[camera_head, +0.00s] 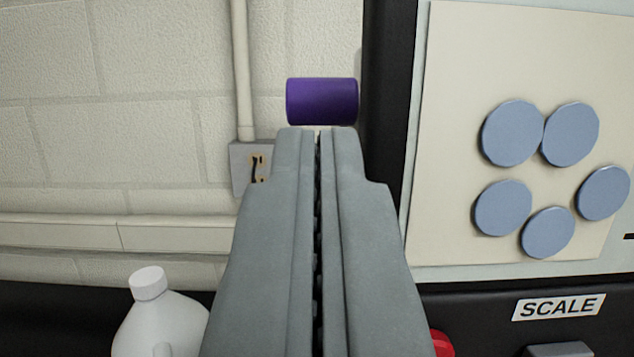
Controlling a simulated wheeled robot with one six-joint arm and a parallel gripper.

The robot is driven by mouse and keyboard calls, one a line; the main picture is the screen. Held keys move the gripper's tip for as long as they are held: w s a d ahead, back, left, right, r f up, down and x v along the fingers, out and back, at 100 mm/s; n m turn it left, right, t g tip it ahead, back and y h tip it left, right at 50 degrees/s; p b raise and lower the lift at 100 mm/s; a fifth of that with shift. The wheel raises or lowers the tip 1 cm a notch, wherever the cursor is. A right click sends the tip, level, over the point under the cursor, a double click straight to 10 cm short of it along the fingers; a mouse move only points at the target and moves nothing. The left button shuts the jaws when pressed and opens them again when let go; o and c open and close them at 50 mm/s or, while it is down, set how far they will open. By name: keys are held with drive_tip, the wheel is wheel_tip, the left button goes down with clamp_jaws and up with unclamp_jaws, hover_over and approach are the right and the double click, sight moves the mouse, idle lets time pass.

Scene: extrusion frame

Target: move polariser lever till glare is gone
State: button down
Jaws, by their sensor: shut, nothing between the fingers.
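My gripper (318,132) is shut and empty, pointing away from the camera up the middle of the view. A purple cylinder (321,100), lying sideways, shows just beyond the fingertips. It may be the knob of the polariser lever, but no lever arm shows. I cannot tell whether the fingertips touch it. On the right, a cream panel (465,60) carries several blue-grey discs (512,133). No bright glare shows on the discs or panel.
A dark upright post (388,60) stands right of the purple cylinder. A white bottle (160,318) is at lower left. A red part (442,343) shows beside my gripper at lower right, near a "SCALE" label (558,307). A wall box (250,168) and pipe are behind.

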drive_tip(key=r+v, duration=0.2)
drive_tip(key=v, duration=0.7)
drive_tip(key=shift+s, duration=0.5)
